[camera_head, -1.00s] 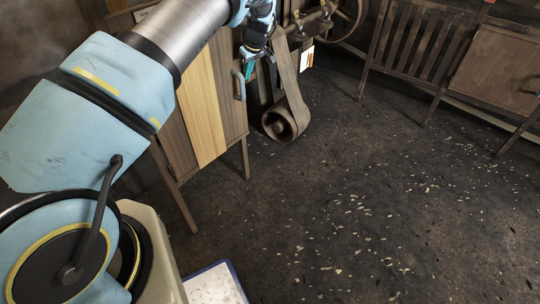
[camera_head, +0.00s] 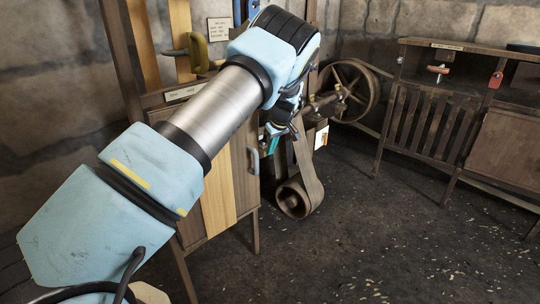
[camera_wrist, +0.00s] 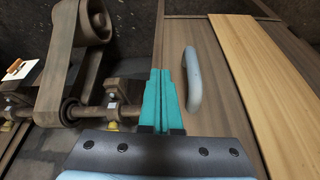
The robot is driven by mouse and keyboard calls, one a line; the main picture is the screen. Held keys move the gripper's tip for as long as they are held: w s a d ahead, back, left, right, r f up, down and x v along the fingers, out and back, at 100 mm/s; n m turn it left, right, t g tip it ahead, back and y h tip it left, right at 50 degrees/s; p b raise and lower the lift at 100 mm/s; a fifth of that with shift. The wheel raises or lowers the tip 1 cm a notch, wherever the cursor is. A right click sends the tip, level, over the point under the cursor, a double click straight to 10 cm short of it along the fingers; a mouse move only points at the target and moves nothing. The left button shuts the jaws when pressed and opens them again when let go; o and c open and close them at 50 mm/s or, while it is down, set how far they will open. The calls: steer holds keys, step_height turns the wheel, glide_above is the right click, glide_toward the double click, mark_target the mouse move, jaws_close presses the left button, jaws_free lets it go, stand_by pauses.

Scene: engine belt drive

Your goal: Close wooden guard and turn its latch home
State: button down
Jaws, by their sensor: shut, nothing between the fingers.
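The wooden guard (camera_head: 217,195) is a brown panel with a pale plank down it, in the middle left of the head view. In the wrist view the guard (camera_wrist: 222,105) fills the right half. Its light blue handle (camera_head: 254,160) is on the edge nearest the belt, and also shows in the wrist view (camera_wrist: 193,80). My gripper (camera_head: 275,146) is beside this edge. In the wrist view its teal fingers (camera_wrist: 161,74) are together and empty, just left of the handle; whether they touch the guard I cannot tell. I cannot clearly pick out the latch.
A brown belt (camera_head: 307,170) runs round a low pulley, beside a spoked wheel (camera_head: 350,92). Shaft bearings (camera_wrist: 118,98) lie left of my fingers. A bench with a slatted front (camera_head: 430,120) and red-orange handle (camera_head: 438,69) stands right. The floor (camera_head: 370,230) between is clear.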

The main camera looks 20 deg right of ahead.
steer(key=a+v, duration=0.1)
steer(key=v, duration=0.6)
steer(key=s+f+m+t+y+b, duration=0.4)
steer(key=f+m+b, duration=0.25)
steer(key=m, duration=0.25)
steer(key=m+t, duration=0.5)
steer(key=m, duration=0.3)
glide_toward(255, 140)
steer(key=w+f, duration=0.5)
steer(key=shift+w+a, duration=0.4)
steer(key=shift+w, duration=0.2)
steer(key=shift+w, duration=0.1)
steer(key=w, duration=0.1)
steer(key=w+a+b, duration=0.1)
steer(key=w, duration=0.2)
steer(key=shift+w+a+r+b, duration=0.25)
steer(key=shift+w+a+b, duration=0.05)
steer(key=shift+b, duration=0.1)
